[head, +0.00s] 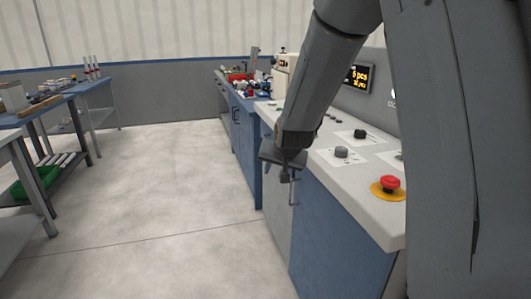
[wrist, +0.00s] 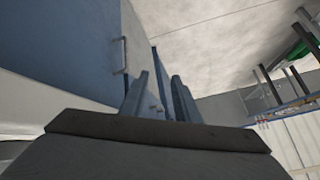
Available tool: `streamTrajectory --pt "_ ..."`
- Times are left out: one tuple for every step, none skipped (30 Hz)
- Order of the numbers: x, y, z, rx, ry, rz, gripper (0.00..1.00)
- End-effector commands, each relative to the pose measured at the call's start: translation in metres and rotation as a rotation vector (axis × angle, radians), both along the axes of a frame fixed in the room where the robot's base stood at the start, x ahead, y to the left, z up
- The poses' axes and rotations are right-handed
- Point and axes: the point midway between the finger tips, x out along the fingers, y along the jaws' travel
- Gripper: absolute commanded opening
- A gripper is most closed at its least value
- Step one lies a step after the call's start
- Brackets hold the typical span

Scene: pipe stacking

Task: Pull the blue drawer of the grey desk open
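The grey-topped desk (head: 352,192) stands at the right in the head view, with blue and grey front panels. A blue front panel (head: 330,240) is nearest, with a grey panel (head: 277,218) beyond it. A slim metal handle (head: 293,190) stands upright by their border. My gripper (head: 287,178) points down beside the desk front, close to this handle; contact cannot be told. In the wrist view its two fingers (wrist: 165,98) are apart with nothing seen held.
A red stop button (head: 390,183) and several knobs sit on the desk top. A blue cabinet (head: 246,140) with dark handles stands beyond, loaded with parts. Workbenches (head: 92,88) stand at the left. The pale floor (head: 160,200) between is clear.

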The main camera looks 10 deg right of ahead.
Motion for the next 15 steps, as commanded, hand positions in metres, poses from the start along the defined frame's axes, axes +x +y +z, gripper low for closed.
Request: streamTrajectory --pt "0.027 0.0 -0.016 0.014 -0.046 -0.022 0.29" --pt "0.041 -0.001 -0.019 0.025 -0.075 -0.038 0.29" --pt "0.06 -0.002 -0.023 0.039 -0.115 -0.059 0.29" --pt "0.074 -0.003 -0.026 0.052 -0.146 -0.074 0.29" --pt "0.087 -0.003 -0.029 0.062 -0.176 -0.089 0.29" --pt "0.105 -0.004 -0.032 0.078 -0.217 -0.109 0.29" --pt "0.118 -0.005 -0.035 0.09 -0.247 -0.124 0.29" --pt "0.131 -0.006 -0.037 0.102 -0.277 -0.138 0.29" --pt "0.147 -0.007 -0.041 0.118 -0.317 -0.157 0.29" --pt "0.159 -0.008 -0.043 0.13 -0.348 -0.17 0.29" --pt "0.171 -0.009 -0.046 0.144 -0.377 -0.184 0.29" --pt "0.186 -0.011 -0.049 0.16 -0.419 -0.201 0.29" --pt "0.197 -0.012 -0.052 0.174 -0.449 -0.215 0.29" --pt "0.208 -0.013 -0.053 0.187 -0.479 -0.227 0.29" --pt "0.222 -0.015 -0.057 0.205 -0.519 -0.243 0.29"
